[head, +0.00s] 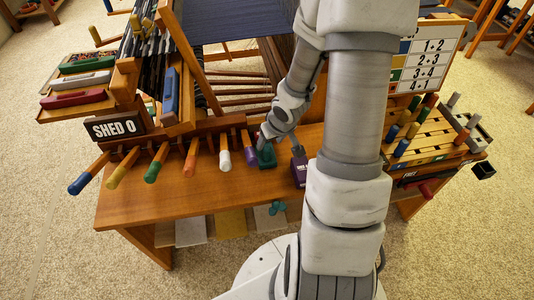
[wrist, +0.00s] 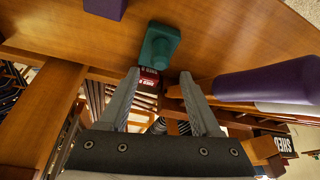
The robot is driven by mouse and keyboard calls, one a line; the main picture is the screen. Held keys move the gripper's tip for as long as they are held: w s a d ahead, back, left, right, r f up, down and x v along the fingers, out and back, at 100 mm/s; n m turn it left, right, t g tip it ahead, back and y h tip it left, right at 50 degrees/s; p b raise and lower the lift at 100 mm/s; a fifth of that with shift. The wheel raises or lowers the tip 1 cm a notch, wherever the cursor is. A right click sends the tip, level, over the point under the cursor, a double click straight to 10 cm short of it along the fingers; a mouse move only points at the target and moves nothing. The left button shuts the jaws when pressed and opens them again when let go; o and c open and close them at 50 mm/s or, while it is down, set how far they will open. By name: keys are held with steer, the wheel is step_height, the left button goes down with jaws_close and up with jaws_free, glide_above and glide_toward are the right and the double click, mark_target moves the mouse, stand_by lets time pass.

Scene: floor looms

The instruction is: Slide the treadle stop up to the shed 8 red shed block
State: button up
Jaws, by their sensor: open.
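The teal-green piece (head: 267,155), which appears to be the treadle stop, sits on the wooden board near the loom. It also shows in the wrist view (wrist: 159,46), just beyond my fingertips. A small red block with a white label (wrist: 149,82) is beside it, between my fingers in the picture; its label is too small to read surely. I cannot tell whether the two touch. The red block is hidden in the head view. My gripper (wrist: 160,80) is open, its fingers spread below the teal piece in the wrist view. It also shows in the head view (head: 265,138).
A purple labelled block (head: 299,170) stands right of the teal piece. A purple-tipped handle (head: 249,156) is close on its left, with several coloured handles beyond. A SHED 0 sign (head: 115,126) is at left. The board's front (head: 190,195) is clear.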

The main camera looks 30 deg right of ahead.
mark_target(267, 148)
steer(key=b+x, duration=0.2)
steer(key=x, duration=0.4)
jaws_close()
stand_by(0.3)
stand_by(1.1)
